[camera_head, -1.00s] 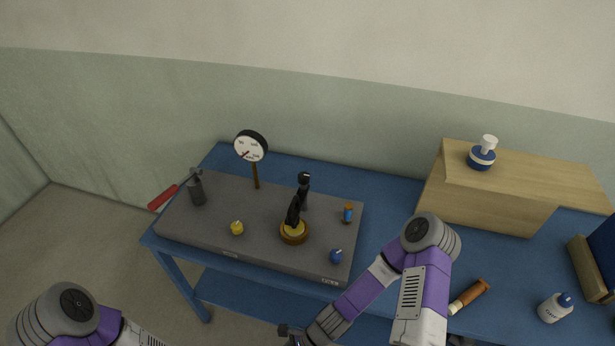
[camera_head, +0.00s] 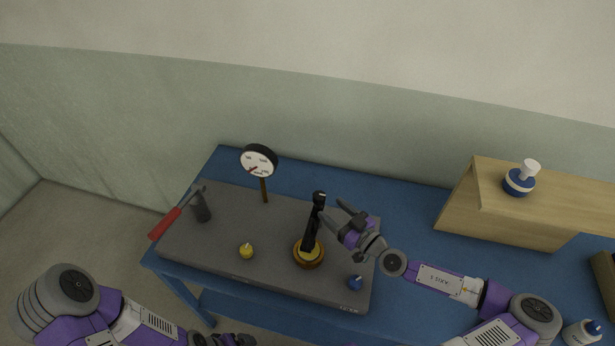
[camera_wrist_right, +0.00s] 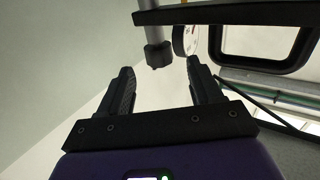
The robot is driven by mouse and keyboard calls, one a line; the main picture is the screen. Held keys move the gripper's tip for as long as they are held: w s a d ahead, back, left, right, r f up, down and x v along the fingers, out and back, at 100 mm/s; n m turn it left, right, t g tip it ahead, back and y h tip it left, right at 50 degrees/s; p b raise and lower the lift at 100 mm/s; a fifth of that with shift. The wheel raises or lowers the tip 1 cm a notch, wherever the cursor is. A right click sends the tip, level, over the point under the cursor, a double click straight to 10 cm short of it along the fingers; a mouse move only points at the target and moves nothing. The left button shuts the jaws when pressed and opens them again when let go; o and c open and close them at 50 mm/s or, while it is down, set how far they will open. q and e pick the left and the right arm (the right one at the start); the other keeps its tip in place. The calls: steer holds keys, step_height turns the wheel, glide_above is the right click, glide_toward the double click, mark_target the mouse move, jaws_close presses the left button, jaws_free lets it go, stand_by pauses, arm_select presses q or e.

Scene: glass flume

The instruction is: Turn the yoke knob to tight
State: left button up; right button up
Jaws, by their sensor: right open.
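The black yoke (camera_head: 313,228) stands upright on a round brass-coloured base on the grey bench plate. A small dark block that looks like the yoke knob (camera_head: 319,197) is at its top. In the right wrist view the dark knob (camera_wrist_right: 158,54) hangs on a grey shaft, just beyond the fingertips and between their lines. My right gripper (camera_head: 331,211) is open beside the upper yoke, on its right. Its two fingers also show apart and empty in the right wrist view (camera_wrist_right: 160,80). My left gripper (camera_head: 238,340) is partly cut off at the bottom edge; its jaws are unclear.
A dial gauge (camera_head: 258,161) on a post stands at the plate's back. A red-handled tool (camera_head: 170,222) is at the left. A wooden stand (camera_head: 500,216) is at the right.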

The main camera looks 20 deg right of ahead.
mark_target(324, 200)
steer(key=shift+w+r, duration=0.25)
steer(key=shift+w, duration=0.1)
steer(key=shift+x, duration=3.15)
steer(key=c, duration=0.9)
